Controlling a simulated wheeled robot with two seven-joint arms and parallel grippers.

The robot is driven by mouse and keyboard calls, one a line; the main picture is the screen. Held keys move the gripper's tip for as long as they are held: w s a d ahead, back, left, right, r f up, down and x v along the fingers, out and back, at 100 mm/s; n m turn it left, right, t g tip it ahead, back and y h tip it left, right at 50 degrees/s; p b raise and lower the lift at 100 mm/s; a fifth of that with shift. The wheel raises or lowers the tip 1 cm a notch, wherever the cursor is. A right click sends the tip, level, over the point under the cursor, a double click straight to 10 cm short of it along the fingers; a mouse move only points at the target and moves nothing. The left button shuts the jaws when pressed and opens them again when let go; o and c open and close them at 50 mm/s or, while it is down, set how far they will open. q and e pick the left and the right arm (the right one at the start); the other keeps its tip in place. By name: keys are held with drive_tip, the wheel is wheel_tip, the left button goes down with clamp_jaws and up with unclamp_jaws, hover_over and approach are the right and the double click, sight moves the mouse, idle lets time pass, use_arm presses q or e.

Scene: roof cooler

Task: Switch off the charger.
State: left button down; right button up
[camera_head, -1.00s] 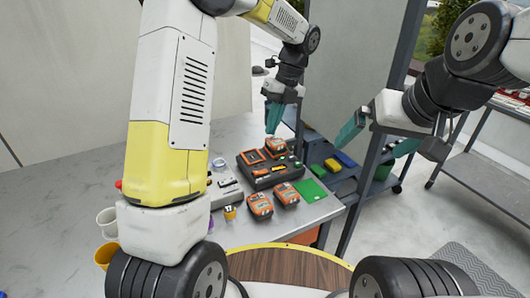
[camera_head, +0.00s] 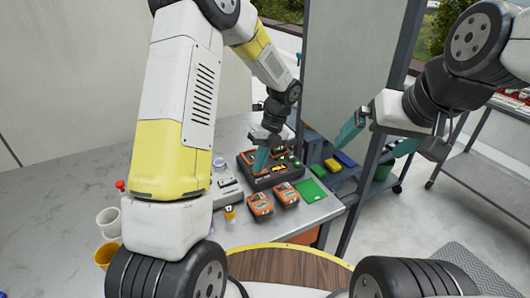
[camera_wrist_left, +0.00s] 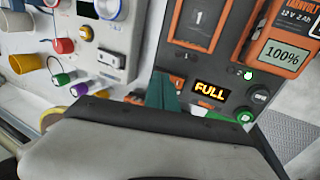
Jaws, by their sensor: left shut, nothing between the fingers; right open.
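The charger (camera_head: 284,178) is a dark box with orange-trimmed bays on the grey table. In the left wrist view its panel (camera_wrist_left: 195,72) shows a lit FULL display (camera_wrist_left: 209,91), a small green light (camera_wrist_left: 247,74), a dark round control (camera_wrist_left: 260,95) and a green button (camera_wrist_left: 243,116) partly behind my gripper body. A battery (camera_wrist_left: 285,50) marked 100% sits in a bay. My left gripper (camera_head: 258,170) is shut and empty, its teal fingertips over the charger's left part; they also show beside the panel (camera_wrist_left: 163,90). Contact cannot be told. My right gripper (camera_head: 368,150) is open and empty, off to the right.
Two orange batteries (camera_head: 260,204) stand in front of the charger, and a green mat (camera_head: 311,190) lies right of it. A light grey device (camera_head: 227,189) is to its left. Cups (camera_head: 108,220) stand at the left. A dark post (camera_head: 378,150) rises at the table's right.

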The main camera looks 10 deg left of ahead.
use_arm(q)
drive_tip(key=shift+s+a+f+h, duration=0.1)
drive_tip(key=shift+a+f+h, duration=0.1)
drive_tip(key=shift+h, duration=0.1)
drive_tip(key=shift+d+f, duration=0.1)
